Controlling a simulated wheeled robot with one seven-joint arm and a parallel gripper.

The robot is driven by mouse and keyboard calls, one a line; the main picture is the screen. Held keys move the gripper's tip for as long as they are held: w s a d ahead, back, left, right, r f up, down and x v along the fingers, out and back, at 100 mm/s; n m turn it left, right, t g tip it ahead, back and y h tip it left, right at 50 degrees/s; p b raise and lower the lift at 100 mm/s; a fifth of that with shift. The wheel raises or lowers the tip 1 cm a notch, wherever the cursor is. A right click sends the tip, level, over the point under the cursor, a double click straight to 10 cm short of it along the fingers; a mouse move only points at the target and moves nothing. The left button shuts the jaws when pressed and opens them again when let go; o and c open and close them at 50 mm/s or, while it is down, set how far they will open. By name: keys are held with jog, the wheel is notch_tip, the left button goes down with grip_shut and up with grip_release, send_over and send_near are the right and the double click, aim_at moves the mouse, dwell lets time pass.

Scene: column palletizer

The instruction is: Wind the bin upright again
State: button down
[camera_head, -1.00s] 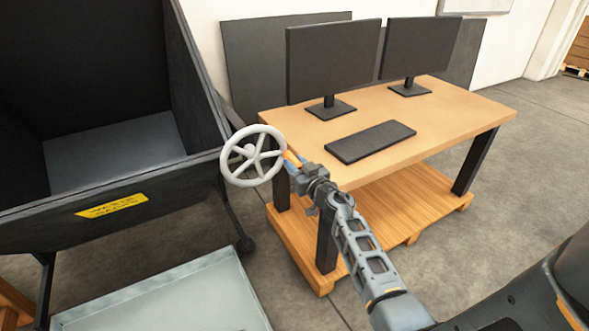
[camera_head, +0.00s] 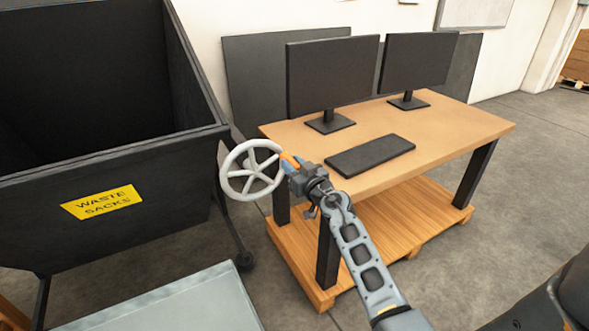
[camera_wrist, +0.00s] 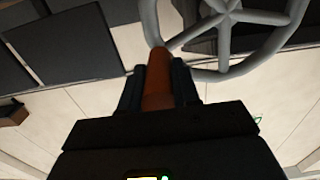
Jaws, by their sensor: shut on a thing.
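The dark waste bin (camera_head: 150,232) stands at the left in the head view, with a yellow "WASTE SACKS" label (camera_head: 102,202) on its front. Its open top faces up and somewhat toward me, and its floor is hidden behind the front wall. A pale spoked handwheel (camera_head: 229,187) is at the bin's right side; it also shows in the wrist view (camera_wrist: 222,72). My gripper (camera_head: 290,163) is shut on the wheel's orange handle (camera_wrist: 158,92), at the right of the rim. The fingers lie on both sides of the handle.
A wooden desk (camera_head: 455,118) with two monitors (camera_head: 330,75) and a keyboard (camera_head: 370,156) stands right behind my arm. A pale grey tray (camera_head: 180,305) lies on the floor before the bin. Grey floor is clear at far right.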

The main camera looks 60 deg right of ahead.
notch_tip(320, 180, up, 2)
jog(key=shift+w+a+r, duration=0.3)
jog(key=shift+a+r, duration=0.1)
jog(key=shift+r, duration=0.1)
jog(key=shift+w+a+r, duration=0.25)
jog(key=shift+a+r, duration=0.1)
jog(key=shift+r, duration=0.15)
jog(key=w+a, duration=0.1)
jog(key=w+a+r, duration=0.1)
jog(key=a+r, duration=0.1)
jog(key=a, duration=0.1)
jog(key=shift+w+a+r, duration=0.1)
jog(key=shift+w, duration=0.3)
jog(key=c, duration=1)
grip_release()
jog(key=shift+s, duration=0.1)
jog(key=o, duration=0.3)
jog(key=shift+f, duration=0.2)
